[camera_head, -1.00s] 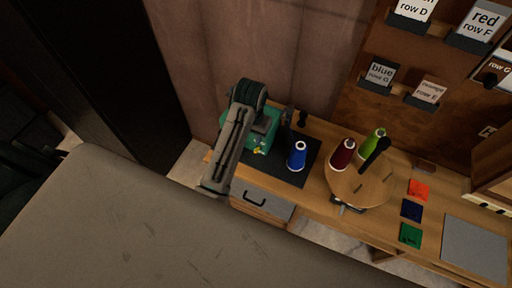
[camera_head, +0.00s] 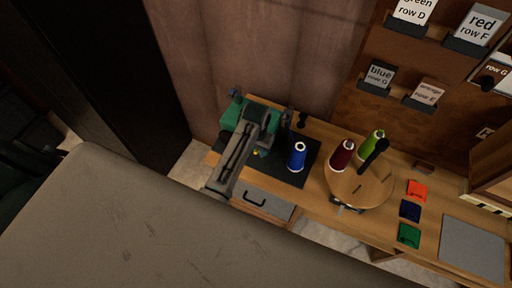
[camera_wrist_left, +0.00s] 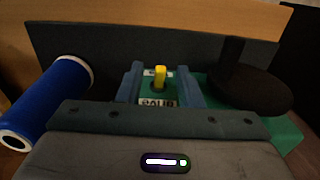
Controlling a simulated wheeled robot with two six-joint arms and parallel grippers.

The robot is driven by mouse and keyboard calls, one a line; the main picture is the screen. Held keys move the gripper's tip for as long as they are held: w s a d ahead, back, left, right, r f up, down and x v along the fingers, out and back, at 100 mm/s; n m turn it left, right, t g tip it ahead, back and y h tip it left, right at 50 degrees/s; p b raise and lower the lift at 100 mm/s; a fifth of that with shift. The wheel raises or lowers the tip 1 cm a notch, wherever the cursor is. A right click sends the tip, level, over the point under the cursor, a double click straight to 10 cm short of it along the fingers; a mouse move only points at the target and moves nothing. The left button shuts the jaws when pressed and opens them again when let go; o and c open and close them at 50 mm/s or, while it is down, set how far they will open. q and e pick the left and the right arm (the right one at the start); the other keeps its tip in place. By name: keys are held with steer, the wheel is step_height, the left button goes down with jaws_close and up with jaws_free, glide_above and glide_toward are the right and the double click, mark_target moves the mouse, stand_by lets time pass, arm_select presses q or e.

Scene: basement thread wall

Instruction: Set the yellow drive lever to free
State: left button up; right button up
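The yellow drive lever (camera_wrist_left: 160,75) stands up from a slot in the green machine (camera_wrist_left: 215,113), with a small white label on each side of the slot. In the wrist view my left gripper (camera_wrist_left: 160,88) is open, one blue-grey finger on each side of the lever, with gaps between. The lever shows only as a small yellow spot (camera_head: 257,153) in the head view, beside my left arm, which covers much of the green machine (camera_head: 233,113). The label wording is not clearly readable. My right gripper is not in view.
A blue thread cone (camera_head: 297,157) stands close to the machine on a dark mat (camera_head: 290,178). A round wooden stand (camera_head: 362,190) with dark red and green cones is to the right. The machine's black round part (camera_wrist_left: 252,90) is near the right finger in the wrist view.

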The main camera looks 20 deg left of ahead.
arm_select(q)
steer(key=shift+f, duration=0.15)
jaws_close()
